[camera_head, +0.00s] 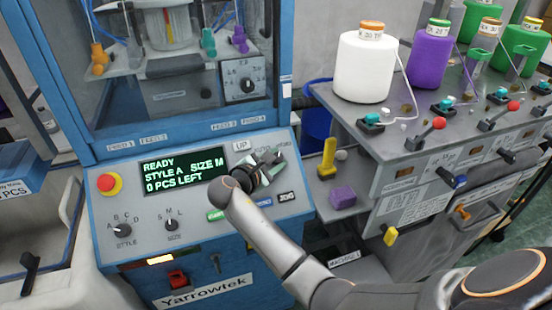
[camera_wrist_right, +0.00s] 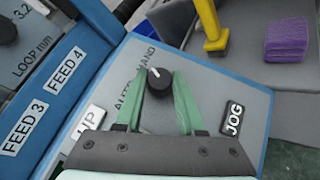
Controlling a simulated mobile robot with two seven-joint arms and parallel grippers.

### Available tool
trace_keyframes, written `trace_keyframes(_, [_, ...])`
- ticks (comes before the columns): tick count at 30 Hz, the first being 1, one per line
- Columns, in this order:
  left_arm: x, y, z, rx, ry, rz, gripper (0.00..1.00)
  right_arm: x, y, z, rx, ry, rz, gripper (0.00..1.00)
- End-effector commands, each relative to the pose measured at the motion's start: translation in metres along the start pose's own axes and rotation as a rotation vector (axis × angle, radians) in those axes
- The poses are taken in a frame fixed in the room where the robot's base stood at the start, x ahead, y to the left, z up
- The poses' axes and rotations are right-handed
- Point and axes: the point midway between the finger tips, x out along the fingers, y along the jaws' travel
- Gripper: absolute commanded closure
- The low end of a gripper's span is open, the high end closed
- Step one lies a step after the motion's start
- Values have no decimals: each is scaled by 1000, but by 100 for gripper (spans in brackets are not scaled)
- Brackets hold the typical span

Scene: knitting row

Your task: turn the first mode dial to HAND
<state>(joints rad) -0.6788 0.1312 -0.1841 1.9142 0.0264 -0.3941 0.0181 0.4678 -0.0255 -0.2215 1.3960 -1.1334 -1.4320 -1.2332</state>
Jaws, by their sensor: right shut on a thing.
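The mode dial (camera_wrist_right: 157,84) is a small black knob with a white mark, on the grey panel between the labels AUTO (camera_wrist_right: 126,96) and HAND (camera_wrist_right: 144,52) and the JOG button. Its white mark points up-left in the wrist view, on the side of the labels; I cannot tell its exact setting. My right gripper (camera_wrist_right: 162,76) has its two green fingers on either side of the dial and is shut on it. In the head view my right gripper (camera_head: 268,168) is at the panel's right side and hides the dial. My left gripper is out of view.
The display (camera_head: 183,171) reads READY, STYLE A, SIZE M, 0 PCS LEFT. A red emergency button (camera_head: 109,184), style dial (camera_head: 122,230) and size dial (camera_head: 172,224) sit left. The UP button (camera_wrist_right: 93,115) and JOG button (camera_wrist_right: 232,119) flank my fingers. Yarn cones stand right.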

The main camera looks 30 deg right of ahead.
Motion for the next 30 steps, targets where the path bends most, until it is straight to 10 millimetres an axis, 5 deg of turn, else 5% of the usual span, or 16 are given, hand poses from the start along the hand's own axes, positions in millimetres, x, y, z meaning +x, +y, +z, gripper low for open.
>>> trace_keyframes(14, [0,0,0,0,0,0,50,0,1,0,12,0,-11,100])
trace_keyframes(15, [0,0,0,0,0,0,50,0,1,0,12,0,-11,60])
trace_keyframes(22, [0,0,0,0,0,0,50,0,1,0,11,-1,-11,34])
trace_keyframes(30, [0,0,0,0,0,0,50,0,0,0,10,-1,-11,32])
